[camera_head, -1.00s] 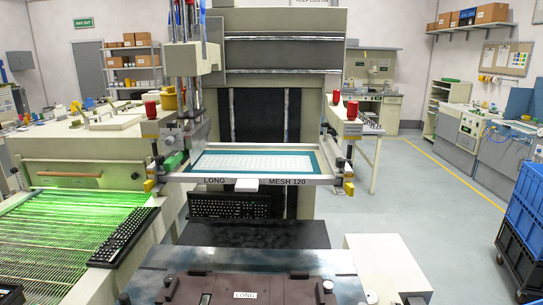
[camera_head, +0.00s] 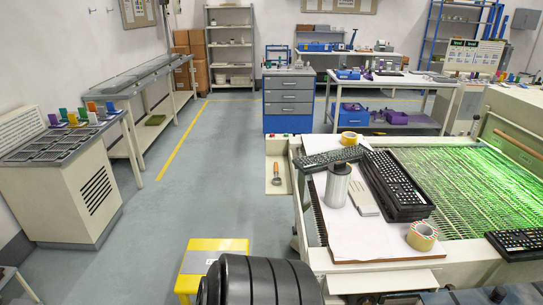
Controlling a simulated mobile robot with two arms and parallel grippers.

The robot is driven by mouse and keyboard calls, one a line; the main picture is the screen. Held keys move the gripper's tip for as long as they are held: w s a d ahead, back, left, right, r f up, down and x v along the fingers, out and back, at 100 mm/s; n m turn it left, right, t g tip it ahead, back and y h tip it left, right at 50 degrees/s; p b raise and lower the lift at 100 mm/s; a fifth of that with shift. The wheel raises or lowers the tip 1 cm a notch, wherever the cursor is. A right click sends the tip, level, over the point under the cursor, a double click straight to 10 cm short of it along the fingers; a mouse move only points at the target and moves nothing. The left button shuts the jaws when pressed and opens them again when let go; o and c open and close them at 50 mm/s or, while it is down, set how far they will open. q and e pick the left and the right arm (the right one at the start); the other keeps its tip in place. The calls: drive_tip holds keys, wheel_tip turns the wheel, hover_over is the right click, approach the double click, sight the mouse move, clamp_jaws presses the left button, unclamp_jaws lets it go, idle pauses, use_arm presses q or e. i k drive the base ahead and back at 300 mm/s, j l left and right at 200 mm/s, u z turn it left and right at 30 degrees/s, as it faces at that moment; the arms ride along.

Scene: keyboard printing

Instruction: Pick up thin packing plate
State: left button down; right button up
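I cannot pick out a thin packing plate for certain in this view. A flat pale grey piece (camera_head: 362,197) lies on the white-topped work surface at the conveyor's end, beside a stack of black keyboards (camera_head: 396,187); I cannot tell whether it is a plate. Neither gripper can be made out. A large black ribbed rounded shape at the bottom centre looks like part of my own arm.
The work surface (camera_head: 350,238) also holds a metal cylinder (camera_head: 337,186) and tape rolls (camera_head: 422,236). The green-lit conveyor (camera_head: 460,190) runs right. A yellow stool (camera_head: 212,262) stands in front. The grey floor (camera_head: 215,165) is open, with benches along the left wall.

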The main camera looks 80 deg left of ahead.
sight(195, 262)
drive_tip(key=u, duration=3.15)
